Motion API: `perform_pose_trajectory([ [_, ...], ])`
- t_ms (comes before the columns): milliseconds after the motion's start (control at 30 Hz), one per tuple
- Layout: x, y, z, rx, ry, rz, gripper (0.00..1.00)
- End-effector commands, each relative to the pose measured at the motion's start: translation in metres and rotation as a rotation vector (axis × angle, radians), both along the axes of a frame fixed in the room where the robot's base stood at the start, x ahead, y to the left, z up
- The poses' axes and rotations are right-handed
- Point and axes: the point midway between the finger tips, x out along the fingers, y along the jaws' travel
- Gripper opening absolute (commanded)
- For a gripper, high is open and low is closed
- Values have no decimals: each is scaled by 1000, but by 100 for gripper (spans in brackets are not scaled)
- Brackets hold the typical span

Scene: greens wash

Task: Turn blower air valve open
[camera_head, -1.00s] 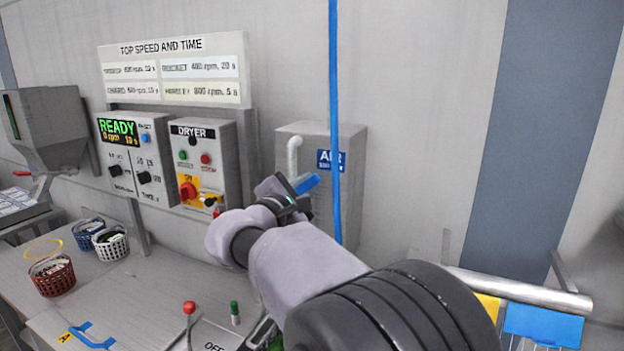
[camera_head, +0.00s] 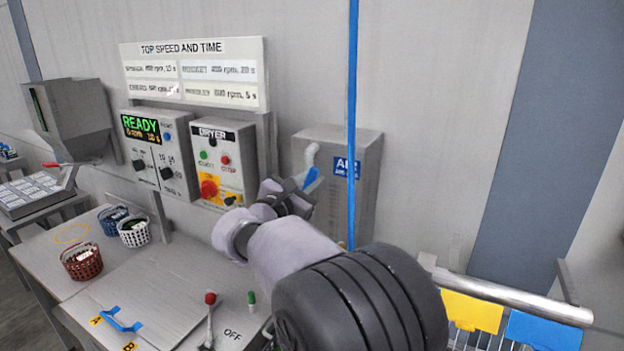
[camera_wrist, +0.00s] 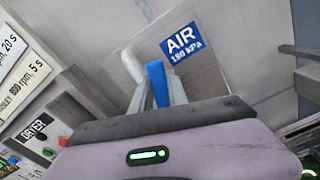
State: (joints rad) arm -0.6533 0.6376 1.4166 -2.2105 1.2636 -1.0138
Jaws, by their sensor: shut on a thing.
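The blower air valve has a blue lever (camera_head: 311,179) at the white pipe (camera_head: 311,157) on the front of the grey AIR box (camera_head: 361,200). In the head view the lever slants steeply up to the right. My gripper (camera_head: 302,187) is at the lever, partly hidden behind my own wrist. In the wrist view the blue lever (camera_wrist: 157,82) stands between my two fingers, which are shut on it. The valve body behind the fingers is hidden. A blue AIR label (camera_wrist: 182,44) is just right of the lever there.
The DRYER panel (camera_head: 221,140) with its red knob is close left of my gripper. A blue vertical line (camera_head: 352,90) runs in front of the AIR box. Baskets (camera_head: 82,262) stand on the bench at left. A rail (camera_head: 510,294) is at lower right.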

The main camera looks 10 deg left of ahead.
Motion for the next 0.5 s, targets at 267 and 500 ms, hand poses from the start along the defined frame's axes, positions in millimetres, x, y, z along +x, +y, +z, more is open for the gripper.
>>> perform_pose_trajectory([
  [267,0,0,-1,-2,1,0,0],
  [500,0,0,-1,-2,1,0,42],
])
